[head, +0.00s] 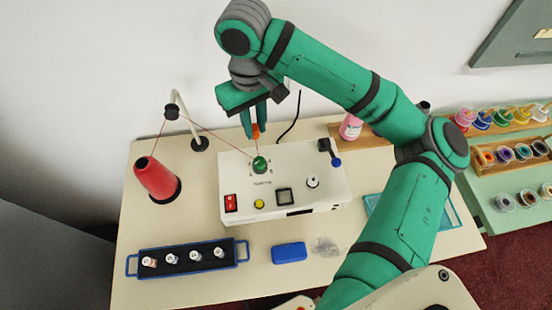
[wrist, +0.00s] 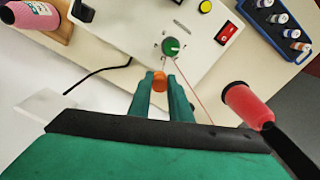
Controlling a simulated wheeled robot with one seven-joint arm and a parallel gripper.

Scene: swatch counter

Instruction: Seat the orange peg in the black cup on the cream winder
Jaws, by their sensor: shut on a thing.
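The orange peg (head: 257,131) is between the fingertips of my gripper (head: 254,134), and it also shows in the wrist view (wrist: 159,82). My gripper is shut on it, fingers pointing down, above the back of the cream winder (head: 235,185). A round green piece (head: 259,164) sits on the winder top, just in front of and below the peg in the head view. It also shows in the wrist view (wrist: 171,46), past the fingertips. The peg is apart from it. I cannot clearly make out a black cup; any opening under the green piece is hidden.
A red thread cone (head: 154,178) stands left, its thread running over a guide stand (head: 200,144) to the green piece. A black lever (head: 324,146) with a blue end is on the winder's right. A blue-framed tray (head: 186,272) and a blue block (head: 288,252) lie in front.

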